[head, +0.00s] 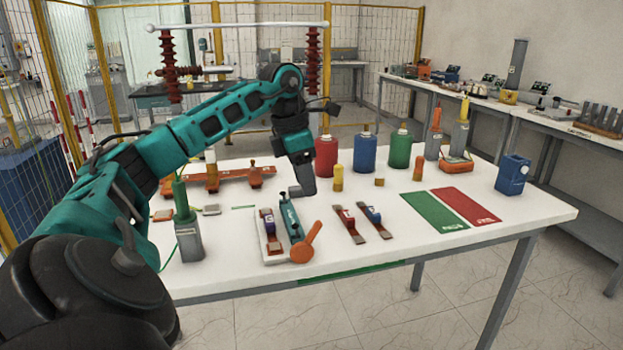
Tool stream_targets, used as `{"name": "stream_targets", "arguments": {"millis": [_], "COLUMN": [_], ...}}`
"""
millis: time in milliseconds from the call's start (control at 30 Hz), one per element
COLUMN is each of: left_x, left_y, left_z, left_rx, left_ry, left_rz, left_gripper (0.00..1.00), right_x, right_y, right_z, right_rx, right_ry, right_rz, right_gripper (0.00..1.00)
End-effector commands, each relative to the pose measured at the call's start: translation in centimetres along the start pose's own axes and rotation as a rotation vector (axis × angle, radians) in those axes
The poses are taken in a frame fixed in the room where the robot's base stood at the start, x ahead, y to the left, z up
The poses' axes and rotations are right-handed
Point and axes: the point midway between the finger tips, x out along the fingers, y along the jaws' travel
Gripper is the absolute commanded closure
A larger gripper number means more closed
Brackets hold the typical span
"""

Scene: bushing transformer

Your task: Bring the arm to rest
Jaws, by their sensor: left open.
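My left arm (215,115) is teal and stretches in from the left, bent at an elbow above the white table (440,262). Its gripper (303,190) points down over the middle of the table and is open. It is just behind a teal device with an orange handle (308,243) that lies on a small white board. From this view I cannot tell whether the fingertips touch anything; I see nothing held between them. My right gripper is not in view.
Red (326,157), blue (363,153) and green canisters (400,149) stand behind the gripper. A green tool in a grey holder (187,228) stands at left. Green (434,212) and red mats (466,206) lie bare at right, near a blue box (512,175).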

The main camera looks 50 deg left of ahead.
Motion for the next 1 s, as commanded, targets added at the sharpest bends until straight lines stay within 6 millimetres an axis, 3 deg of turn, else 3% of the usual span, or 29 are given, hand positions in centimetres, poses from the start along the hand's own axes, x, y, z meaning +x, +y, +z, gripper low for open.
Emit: {"name": "stream_targets", "arguments": {"millis": [333,467,567,700,767,800,900,1000], "left_x": [0.2,2.6,6.2,11.4,13.1,13.9,15.0,16.1], "left_y": [-0.1,-2.1,-6.0,-14.4,-18.5,-21.1,-25.9,-28.5], "left_z": [0.1,1.8,4.5,8.7,10.3,11.2,12.8,13.5], "left_rx": [0.002,0.023,0.040,-0.021,-0.101,-0.179,-0.434,-0.778], "left_ry": [-0.004,-0.053,-0.146,-0.334,-0.422,-0.480,-0.600,-0.676], "left_rz": [-0.006,-0.077,-0.213,-0.517,-0.679,-0.791,-1.052,-1.273], "left_gripper": [0.53,0.53,0.53,0.53,0.53,0.53,0.53,0.53], "right_x": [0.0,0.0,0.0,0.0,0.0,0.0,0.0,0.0], "right_y": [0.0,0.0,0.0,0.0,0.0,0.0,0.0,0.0], "right_z": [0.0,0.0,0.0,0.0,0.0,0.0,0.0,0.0], "right_rx": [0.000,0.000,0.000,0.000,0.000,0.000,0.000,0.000], "right_ry": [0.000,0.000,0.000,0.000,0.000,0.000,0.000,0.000], "right_rz": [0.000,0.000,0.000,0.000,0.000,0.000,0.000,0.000], "right_gripper": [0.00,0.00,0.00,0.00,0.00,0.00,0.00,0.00]}}
